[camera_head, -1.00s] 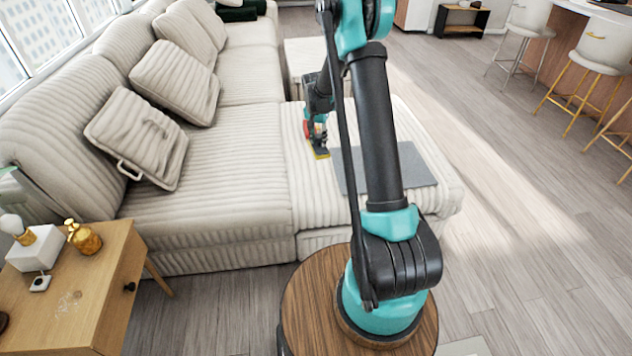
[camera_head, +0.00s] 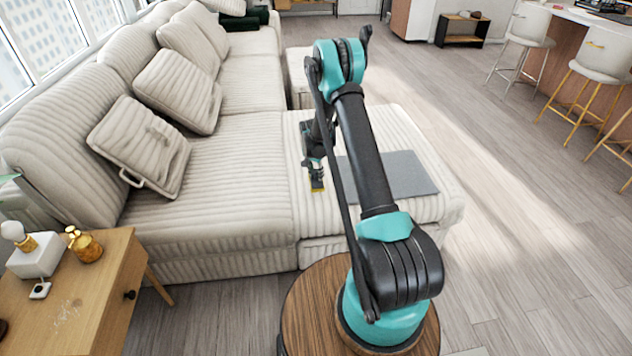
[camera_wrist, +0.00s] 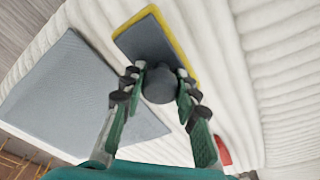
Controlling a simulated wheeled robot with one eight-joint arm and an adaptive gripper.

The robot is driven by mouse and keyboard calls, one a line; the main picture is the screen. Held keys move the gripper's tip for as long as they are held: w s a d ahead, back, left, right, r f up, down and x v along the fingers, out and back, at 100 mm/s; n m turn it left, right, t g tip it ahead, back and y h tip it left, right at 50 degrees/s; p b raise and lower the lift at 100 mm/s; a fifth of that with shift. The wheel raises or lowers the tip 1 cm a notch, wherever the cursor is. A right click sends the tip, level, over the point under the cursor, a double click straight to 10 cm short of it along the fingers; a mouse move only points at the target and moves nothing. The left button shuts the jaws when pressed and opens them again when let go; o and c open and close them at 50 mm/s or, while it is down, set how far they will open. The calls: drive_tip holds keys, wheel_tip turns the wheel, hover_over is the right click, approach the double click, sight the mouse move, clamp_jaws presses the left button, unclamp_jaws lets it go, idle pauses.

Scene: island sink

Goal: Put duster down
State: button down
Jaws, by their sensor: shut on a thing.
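The duster has a flat grey pad with a yellow edge and a dark round handle. In the wrist view the duster (camera_wrist: 152,38) lies just past my fingertips, above or on the ribbed cream seat; I cannot tell if it touches. My gripper (camera_wrist: 160,82) is shut on its round handle, one finger on each side. My arm partly hides this area.
A flat grey mat (camera_head: 405,172) lies on the chaise to the right of the duster; it also shows in the wrist view (camera_wrist: 62,85). Cushions (camera_head: 140,148) lean on the sofa back. A side table (camera_head: 85,285) stands at lower left. Open floor lies to the right.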

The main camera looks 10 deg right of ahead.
sight(316, 178)
drive_tip(key=shift+f, duration=2.1)
drive_tip(key=shift+f, duration=0.1)
drive_tip(key=c, duration=1.1)
unclamp_jaws()
drive_tip(key=shift+c, duration=0.2)
